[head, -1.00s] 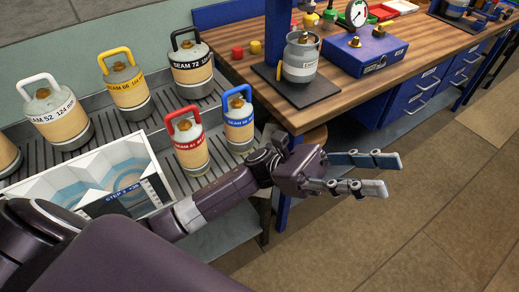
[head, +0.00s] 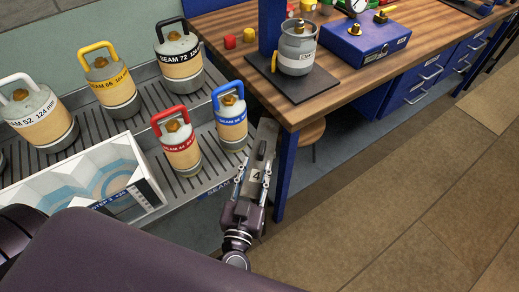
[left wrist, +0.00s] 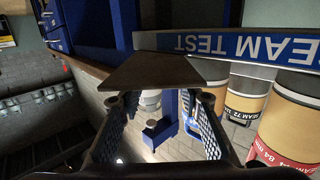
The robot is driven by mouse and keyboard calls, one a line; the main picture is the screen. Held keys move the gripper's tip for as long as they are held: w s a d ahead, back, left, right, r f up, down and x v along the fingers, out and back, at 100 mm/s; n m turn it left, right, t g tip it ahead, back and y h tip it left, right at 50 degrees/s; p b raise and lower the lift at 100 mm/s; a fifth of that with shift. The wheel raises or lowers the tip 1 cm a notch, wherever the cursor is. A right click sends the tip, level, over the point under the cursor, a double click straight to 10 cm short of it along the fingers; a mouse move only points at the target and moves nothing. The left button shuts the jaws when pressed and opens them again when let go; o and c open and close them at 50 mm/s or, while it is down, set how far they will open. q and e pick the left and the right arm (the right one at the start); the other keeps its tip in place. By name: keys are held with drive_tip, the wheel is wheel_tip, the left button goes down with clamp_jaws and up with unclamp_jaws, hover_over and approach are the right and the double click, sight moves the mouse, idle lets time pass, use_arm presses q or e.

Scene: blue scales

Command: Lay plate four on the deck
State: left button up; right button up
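A grey plate marked 4 (head: 256,177), with a dark knob on it, shows between the fingers of my left gripper (head: 256,164), at the right end of the rack. The fingers are spread, one on each side of the number; no closed grip shows. In the left wrist view the two fingers (left wrist: 161,100) also stand wide apart. A flat brownish shape (left wrist: 155,72) lies beyond their tips; I cannot tell whether it is the plate. I cannot tell which surface is the deck. My right gripper is not in view.
Red-handled (head: 178,146) and blue-handled (head: 231,122) canisters stand just left of the gripper, with several more behind. A white stepped box (head: 146,190) is at left. The workbench (head: 225,62) with its blue post is close behind; floor at right is clear.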

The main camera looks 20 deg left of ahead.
sight(260, 155)
use_arm(q)
drive_tip(key=w, duration=0.3)
drive_tip(key=w+p, duration=0.1)
drive_tip(key=w, duration=0.2)
drive_tip(key=shift+w+a+r, duration=0.1)
drive_tip(key=shift+a+r, duration=0.05)
drive_tip(key=shift+w+a, duration=0.1)
drive_tip(key=shift+w, duration=0.5)
drive_tip(key=shift+c, duration=0.5)
clamp_jaws()
